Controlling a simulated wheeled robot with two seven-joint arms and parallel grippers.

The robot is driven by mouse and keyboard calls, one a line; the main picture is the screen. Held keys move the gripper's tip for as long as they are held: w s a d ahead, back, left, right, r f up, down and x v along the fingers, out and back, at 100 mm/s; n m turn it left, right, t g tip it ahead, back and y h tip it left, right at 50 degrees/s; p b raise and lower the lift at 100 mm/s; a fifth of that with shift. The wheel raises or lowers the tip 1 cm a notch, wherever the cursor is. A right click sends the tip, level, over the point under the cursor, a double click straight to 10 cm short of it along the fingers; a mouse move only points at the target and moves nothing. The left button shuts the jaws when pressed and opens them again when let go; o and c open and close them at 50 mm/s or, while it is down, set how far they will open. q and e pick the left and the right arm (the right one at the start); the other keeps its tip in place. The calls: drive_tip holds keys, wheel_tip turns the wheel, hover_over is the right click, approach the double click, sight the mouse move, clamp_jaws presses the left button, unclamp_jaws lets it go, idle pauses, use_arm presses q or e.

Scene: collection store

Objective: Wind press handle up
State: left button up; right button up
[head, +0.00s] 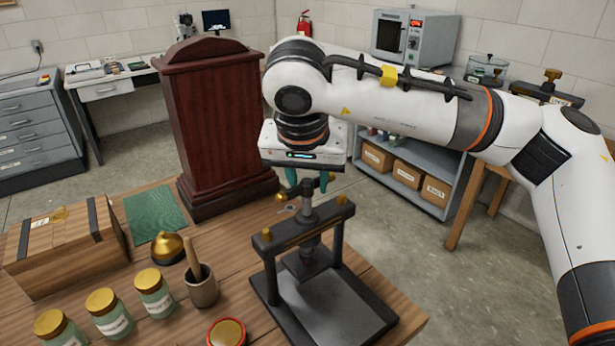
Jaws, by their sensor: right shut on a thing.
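The press (335,305) is a dark metal frame with a flat base plate and a crossbar on two posts, at the front of the wooden table. A grey screw (311,222) runs down through the crossbar. The press handle (283,197), with a brass-coloured knob at its left end, sits at the top of the screw. My right gripper (308,184), with teal fingers, points down from above and is shut on the handle. The fingertips are partly hidden at the handle's top. My left gripper is out of view.
A tall dark-red wooden case (215,120) stands close behind and left of the press. A mortar with pestle (203,291), a brass dome (168,248), lidded jars (153,293) and a wooden box (65,245) occupy the table's left. A round red-rimmed tin (227,333) lies near the press.

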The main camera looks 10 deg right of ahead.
drive_tip(key=shift+s+a+f, duration=0.1)
drive_tip(key=o, duration=0.8)
drive_tip(key=shift+o, duration=0.2)
drive_tip(key=shift+r, duration=0.25)
drive_tip(key=shift+s+r, duration=0.1)
drive_tip(key=shift+r, duration=0.2)
drive_tip(key=v, duration=1.1)
drive_tip(key=shift+s, duration=0.25)
